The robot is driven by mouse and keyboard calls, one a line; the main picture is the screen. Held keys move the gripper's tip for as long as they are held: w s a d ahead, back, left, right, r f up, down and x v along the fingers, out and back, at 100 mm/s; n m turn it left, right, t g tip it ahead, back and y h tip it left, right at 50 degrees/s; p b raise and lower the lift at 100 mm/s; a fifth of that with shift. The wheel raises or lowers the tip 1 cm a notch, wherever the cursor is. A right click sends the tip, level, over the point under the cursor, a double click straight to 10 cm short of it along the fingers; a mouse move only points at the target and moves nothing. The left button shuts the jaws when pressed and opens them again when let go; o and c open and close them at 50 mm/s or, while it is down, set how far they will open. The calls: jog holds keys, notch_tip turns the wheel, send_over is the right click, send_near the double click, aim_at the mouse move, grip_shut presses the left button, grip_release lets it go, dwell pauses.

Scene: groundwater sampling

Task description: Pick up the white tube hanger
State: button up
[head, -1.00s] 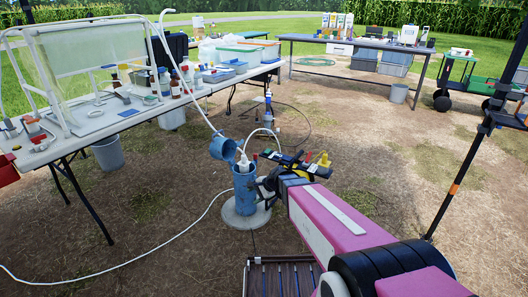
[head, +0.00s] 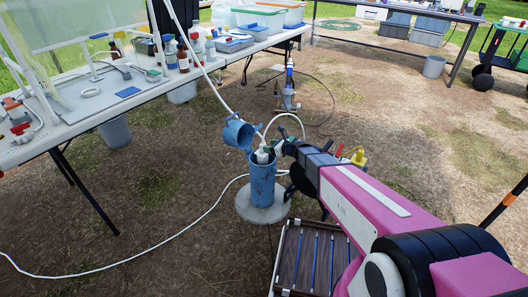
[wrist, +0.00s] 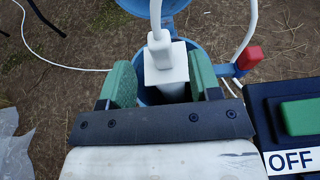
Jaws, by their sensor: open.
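The white tube hanger (wrist: 166,62) is a pale block with a white tube rising from its top. It sits at the mouth of the upright blue well casing (head: 263,187), and its lower part goes down inside. In the head view the hanger (head: 262,157) shows small at the casing top. My gripper (wrist: 162,80) is open, with one green finger pad on each side of the hanger. Small gaps seem to show beside the block; I cannot tell if either pad touches it. In the head view my gripper (head: 278,149) is at the casing mouth, partly hidden by my arm.
A hinged blue cap (head: 238,134) stands open at the casing's left. A red knob (wrist: 249,57) is at the right of the casing mouth. A black box marked OFF (wrist: 292,130) is beside my gripper. A white hose (head: 150,258) lies on the ground. A long table (head: 150,97) stands left.

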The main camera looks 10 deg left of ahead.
jog(key=x, duration=0.7)
jog(key=shift+w+a+f, duration=0.1)
jog(key=shift+a, duration=0.15)
jog(key=shift+c, duration=0.3)
jog(key=c, duration=1)
